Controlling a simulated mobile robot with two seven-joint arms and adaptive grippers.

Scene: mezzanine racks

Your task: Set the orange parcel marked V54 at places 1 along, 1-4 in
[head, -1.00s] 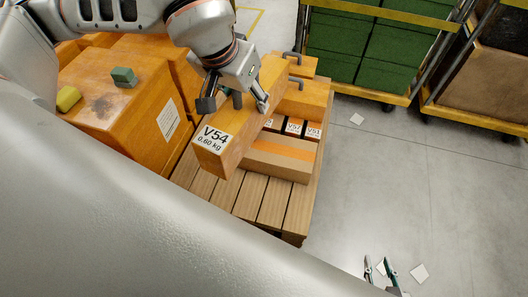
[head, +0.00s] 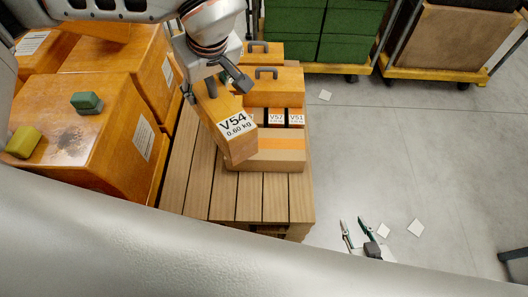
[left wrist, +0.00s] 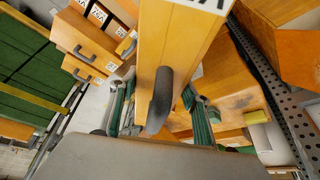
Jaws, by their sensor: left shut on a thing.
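The orange parcel marked V54 (head: 227,133) is a long box with a white label reading V54, 0.60 kg. My left gripper (head: 214,86) is shut on it, a finger on each side. In the left wrist view the parcel (left wrist: 175,50) runs between the fingers, its dark handle (left wrist: 160,102) facing the camera. In the head view the parcel hangs over the slatted wooden pallet (head: 190,185), its labelled end overlapping the left end of a brown carton (head: 275,151). Its underside is hidden, so contact is unclear. My right gripper (head: 357,234) is open and empty, low over the floor.
Behind the carton stand boxes labelled V57 (head: 276,118) and V51 (head: 296,118), then orange handled boxes (head: 272,90). The pallet's front slats are bare. Large orange boxes (head: 95,125) stand left, carrying a green block (head: 87,102) and a yellow block (head: 23,142). Carts stand behind.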

